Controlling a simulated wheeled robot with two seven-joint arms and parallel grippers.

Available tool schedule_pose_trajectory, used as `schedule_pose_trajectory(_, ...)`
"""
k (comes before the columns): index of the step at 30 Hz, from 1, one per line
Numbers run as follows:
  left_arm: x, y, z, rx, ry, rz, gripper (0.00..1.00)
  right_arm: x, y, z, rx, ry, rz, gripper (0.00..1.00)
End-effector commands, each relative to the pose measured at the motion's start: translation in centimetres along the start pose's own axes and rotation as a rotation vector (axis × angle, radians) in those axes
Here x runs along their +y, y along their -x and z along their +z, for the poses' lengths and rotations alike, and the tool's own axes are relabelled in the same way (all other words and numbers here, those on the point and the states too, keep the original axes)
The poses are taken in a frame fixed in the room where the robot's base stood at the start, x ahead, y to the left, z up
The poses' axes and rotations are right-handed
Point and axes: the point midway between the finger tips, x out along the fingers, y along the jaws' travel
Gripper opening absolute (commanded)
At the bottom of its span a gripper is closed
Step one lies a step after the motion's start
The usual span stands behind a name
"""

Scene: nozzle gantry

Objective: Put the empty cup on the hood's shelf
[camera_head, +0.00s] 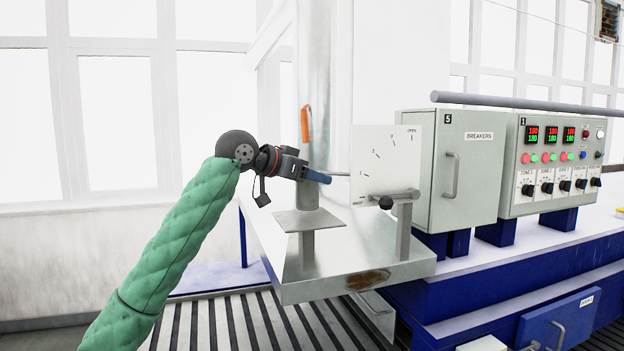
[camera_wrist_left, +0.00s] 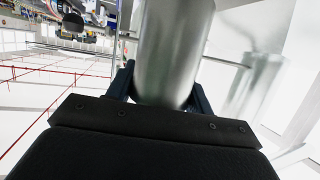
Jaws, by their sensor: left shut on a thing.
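The cup (camera_head: 307,196) is a plain grey metal cylinder, and in the left wrist view it fills the space between the fingers (camera_wrist_left: 165,60). My left gripper (camera_head: 318,177) is shut on it, with the dark blue fingers on either side. In the head view the cup is upright over a small flat metal plate (camera_head: 284,219) on a post, probably the shelf. I cannot tell whether its base touches the plate. The cup's inside is hidden. My right gripper is not in view.
A white dial board (camera_head: 372,158) marked OPEN, with a black-knobbed lever (camera_head: 386,202), stands just right of the plate. A grey breaker cabinet (camera_head: 455,150) and a control panel (camera_head: 560,190) are further right. An orange handle (camera_head: 306,122) is above the gripper.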

Motion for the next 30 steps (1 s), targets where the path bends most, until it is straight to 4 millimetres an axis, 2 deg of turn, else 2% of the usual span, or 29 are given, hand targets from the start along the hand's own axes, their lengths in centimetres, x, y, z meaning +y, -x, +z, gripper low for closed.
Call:
schedule_pose_trajectory(1, 0.0, 0.0, 0.1, -0.002, 0.002, 0.000, 0.25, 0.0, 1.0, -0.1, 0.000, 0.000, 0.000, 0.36)
schedule_pose_trajectory(6, 0.0, -0.5, 1.4, 0.000, 0.001, 0.001, 0.25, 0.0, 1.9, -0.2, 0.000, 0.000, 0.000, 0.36)
schedule_pose_trajectory(20, 0.0, -0.8, 2.2, 0.000, 0.001, 0.000, 0.25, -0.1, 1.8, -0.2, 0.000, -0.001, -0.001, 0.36)
schedule_pose_trajectory(21, 0.0, -0.7, 2.1, 0.000, 0.000, 0.000, 0.58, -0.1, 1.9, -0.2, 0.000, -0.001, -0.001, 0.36)
schedule_pose_trajectory(23, 0.0, -0.7, 2.1, 0.000, 0.000, 0.000, 0.69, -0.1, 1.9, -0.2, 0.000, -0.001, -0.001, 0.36)
schedule_pose_trajectory(24, 0.0, -0.7, 2.1, 0.000, 0.000, 0.000, 0.74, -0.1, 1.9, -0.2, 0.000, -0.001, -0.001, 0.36)
schedule_pose_trajectory(30, 0.0, -0.7, 2.1, 0.000, 0.000, 0.000, 0.74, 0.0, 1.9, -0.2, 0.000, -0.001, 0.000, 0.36)
